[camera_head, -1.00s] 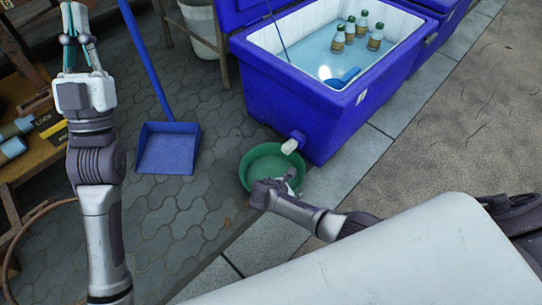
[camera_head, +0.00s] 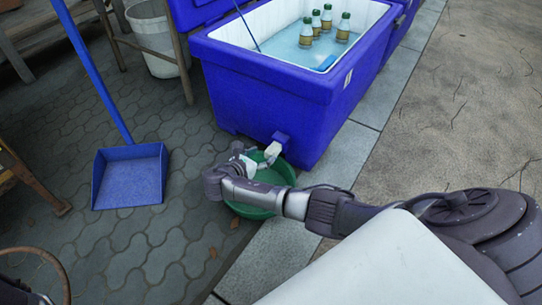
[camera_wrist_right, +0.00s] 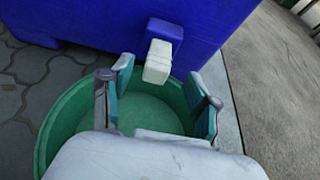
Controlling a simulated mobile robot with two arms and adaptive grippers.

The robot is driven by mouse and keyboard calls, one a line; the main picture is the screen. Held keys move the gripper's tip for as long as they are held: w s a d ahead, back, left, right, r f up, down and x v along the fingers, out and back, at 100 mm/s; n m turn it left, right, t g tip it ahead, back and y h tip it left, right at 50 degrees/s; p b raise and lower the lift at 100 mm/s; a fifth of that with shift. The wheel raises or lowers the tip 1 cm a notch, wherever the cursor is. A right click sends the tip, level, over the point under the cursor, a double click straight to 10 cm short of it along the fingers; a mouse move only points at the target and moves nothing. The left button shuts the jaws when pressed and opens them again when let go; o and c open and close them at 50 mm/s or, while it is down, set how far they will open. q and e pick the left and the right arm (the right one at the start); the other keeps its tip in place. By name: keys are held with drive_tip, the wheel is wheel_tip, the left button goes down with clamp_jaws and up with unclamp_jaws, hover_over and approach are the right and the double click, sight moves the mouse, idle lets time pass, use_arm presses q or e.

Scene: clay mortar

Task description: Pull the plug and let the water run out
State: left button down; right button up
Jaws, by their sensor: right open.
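A blue cooler (camera_head: 270,100) stands open with water (camera_head: 290,48) inside. A white plug (camera_head: 273,150) sits in the blue drain fitting (camera_head: 281,138) low on the cooler's front corner. In the right wrist view the plug (camera_wrist_right: 158,62) hangs from the blue fitting (camera_wrist_right: 164,30), ahead of my right gripper (camera_wrist_right: 160,85). My right gripper is open, with its two teal fingers to the left and right below the plug, and nothing between them. In the head view the right gripper (camera_head: 262,158) is close to the plug. My left gripper is out of view.
A green basin (camera_head: 268,178) stands on the paving under the drain; it also shows in the wrist view (camera_wrist_right: 60,130). Several bottles (camera_head: 316,24) stand in the cooler. A blue dustpan (camera_head: 130,178) lies to the left. A white bucket (camera_head: 155,40) stands behind.

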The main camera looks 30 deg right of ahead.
sight(271, 150)
drive_tip(key=b+x, duration=0.1)
drive_tip(key=x, duration=0.1)
drive_tip(key=b+x, duration=0.1)
drive_tip(key=x, duration=0.1)
drive_tip(key=b+x, duration=0.1)
drive_tip(key=x, duration=0.1)
drive_tip(key=shift+s+f, duration=0.1)
drive_tip(key=shift+f, duration=0.15)
drive_tip(key=shift+w+d+b, duration=0.2)
drive_tip(key=shift+d+b, duration=0.15)
clamp_jaws()
